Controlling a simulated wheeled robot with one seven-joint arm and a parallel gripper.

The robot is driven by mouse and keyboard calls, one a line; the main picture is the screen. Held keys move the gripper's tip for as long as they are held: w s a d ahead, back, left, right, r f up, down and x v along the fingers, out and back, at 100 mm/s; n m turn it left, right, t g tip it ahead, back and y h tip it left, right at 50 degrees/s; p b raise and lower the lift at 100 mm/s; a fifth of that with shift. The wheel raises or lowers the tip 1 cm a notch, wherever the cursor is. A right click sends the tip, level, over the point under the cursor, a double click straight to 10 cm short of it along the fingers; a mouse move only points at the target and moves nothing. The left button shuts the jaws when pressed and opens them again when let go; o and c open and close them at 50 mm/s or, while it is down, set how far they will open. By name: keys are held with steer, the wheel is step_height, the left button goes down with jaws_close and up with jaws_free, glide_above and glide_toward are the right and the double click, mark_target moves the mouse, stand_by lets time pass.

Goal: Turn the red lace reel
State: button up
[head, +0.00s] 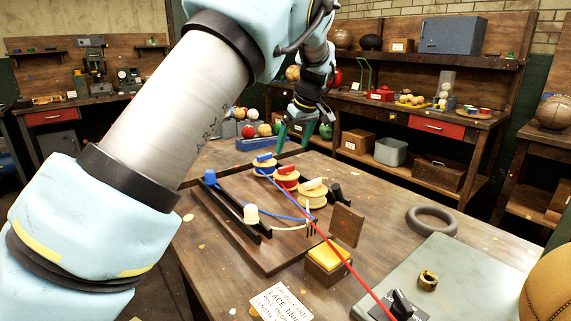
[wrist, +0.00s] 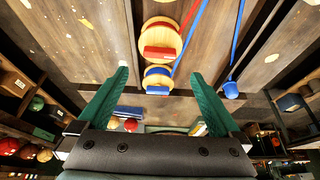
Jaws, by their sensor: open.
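The red lace reel (head: 287,178) is a pale wooden disc with a red handle on top, on a dark board (head: 265,262) on the table. It also shows in the wrist view (wrist: 160,45), at the top centre. The blue reel (head: 264,163) is behind it, and the cream reel (head: 313,194) is in front. A red lace (head: 343,258) runs from the reels toward the front right. My gripper (head: 292,147) is open and empty, its green fingers apart, above and behind the reels. In the wrist view the blue reel (wrist: 158,78) appears between the fingers.
A blue peg (head: 210,177) and a cream peg (head: 251,214) stand on black rails left of the reels. Balls stand behind.

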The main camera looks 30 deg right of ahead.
mark_target(287, 167)
steer(key=p+x, duration=0.1)
steer(key=x, duration=0.7)
steer(key=shift+f+p, duration=0.2)
steer(key=shift+p, duration=0.2)
steer(key=c, duration=1.3)
